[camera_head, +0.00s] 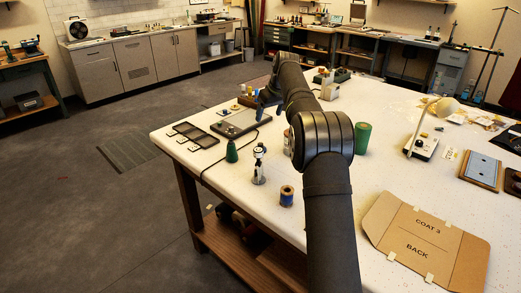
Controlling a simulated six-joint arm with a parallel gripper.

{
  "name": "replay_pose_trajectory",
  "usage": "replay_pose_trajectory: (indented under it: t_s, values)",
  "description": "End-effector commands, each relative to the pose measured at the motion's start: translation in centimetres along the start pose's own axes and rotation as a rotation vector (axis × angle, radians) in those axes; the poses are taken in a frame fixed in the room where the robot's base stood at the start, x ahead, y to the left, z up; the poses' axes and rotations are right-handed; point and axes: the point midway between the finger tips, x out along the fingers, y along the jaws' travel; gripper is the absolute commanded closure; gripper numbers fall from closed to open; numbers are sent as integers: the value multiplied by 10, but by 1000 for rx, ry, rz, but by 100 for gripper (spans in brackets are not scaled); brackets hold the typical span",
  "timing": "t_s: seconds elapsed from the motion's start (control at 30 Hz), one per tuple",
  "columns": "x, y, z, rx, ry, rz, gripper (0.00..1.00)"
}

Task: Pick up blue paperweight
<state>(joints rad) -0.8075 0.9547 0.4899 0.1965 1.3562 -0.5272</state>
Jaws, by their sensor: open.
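I cannot clearly pick out a blue paperweight in the head view.
A green cylinder (362,138) stands right of my arm. A cardboard pattern (427,240) and a lamp (424,146) occupy the right.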

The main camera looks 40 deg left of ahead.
Motion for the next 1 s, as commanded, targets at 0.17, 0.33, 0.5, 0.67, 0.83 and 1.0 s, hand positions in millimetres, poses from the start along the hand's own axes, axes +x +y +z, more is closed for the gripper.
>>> replay_pose_trajectory:
  t_s: [0.17,0.33,0.5,0.67,0.83,1.0]
  values:
    - [30,0,1,-6,-4,-3,29]
    - [68,-1,1,-5,-3,-2,29]
    - [100,-1,1,-5,-2,-1,29]
    - [117,0,1,-4,0,0,29]
    - [125,-1,3,-4,-1,-1,29]
    - [144,-3,11,-3,-4,-2,29]
